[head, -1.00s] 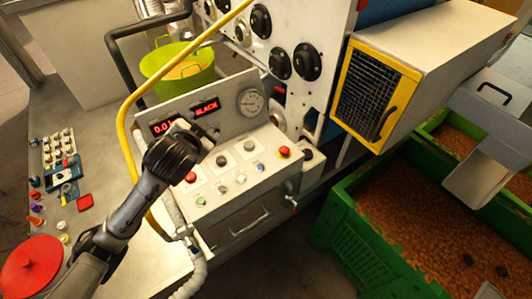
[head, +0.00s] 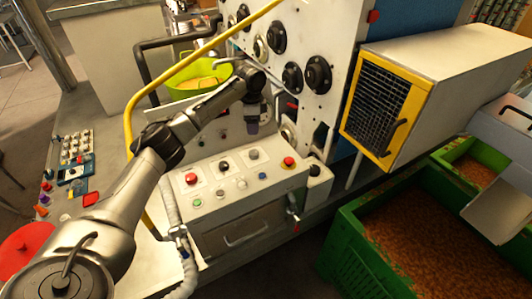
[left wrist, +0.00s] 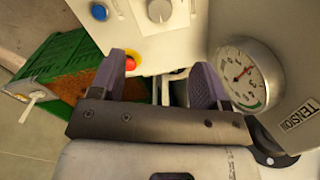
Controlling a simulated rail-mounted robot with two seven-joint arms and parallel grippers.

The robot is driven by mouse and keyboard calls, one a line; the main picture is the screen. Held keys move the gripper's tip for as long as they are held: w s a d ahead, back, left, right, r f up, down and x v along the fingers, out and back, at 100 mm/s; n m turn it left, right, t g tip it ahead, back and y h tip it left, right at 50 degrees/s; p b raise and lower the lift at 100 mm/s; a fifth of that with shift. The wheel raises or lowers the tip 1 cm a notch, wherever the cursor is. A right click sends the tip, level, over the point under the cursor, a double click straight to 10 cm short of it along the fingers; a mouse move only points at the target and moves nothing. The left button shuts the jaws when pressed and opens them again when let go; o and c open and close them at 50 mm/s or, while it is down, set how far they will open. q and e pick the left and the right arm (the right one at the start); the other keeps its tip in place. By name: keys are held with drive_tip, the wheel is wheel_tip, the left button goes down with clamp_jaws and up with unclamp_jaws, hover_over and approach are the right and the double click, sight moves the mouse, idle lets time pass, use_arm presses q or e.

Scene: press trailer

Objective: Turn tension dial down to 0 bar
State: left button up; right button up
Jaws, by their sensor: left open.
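The control console (head: 212,192) carries several knobs and buttons, including a black knob (head: 223,165) and a grey knob (head: 253,154). No readable label shows which knob is the tension dial. The round tension gauge (left wrist: 245,75), beside a partly cut-off tension label (left wrist: 298,117), shows a red needle in the left wrist view; my arm hides it in the head view. My left gripper (head: 254,126) is above the console's back edge, in front of its upright panel. In the left wrist view its purple fingers (left wrist: 164,82) are spread apart with nothing held. My right gripper is out of view.
A red emergency button (head: 289,161) sits at the console's right end. A yellow pipe (head: 140,105) and a hose (head: 171,210) run by its left side. A green bucket (head: 190,82) stands behind. Green crates (head: 350,250) are at right.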

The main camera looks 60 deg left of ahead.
sight(254, 152)
use_arm(q)
drive_tip(key=shift+m, duration=0.4)
wheel_tip(254, 152, down, 14)
drive_tip(key=shift+r, duration=0.1)
idle(0.4)
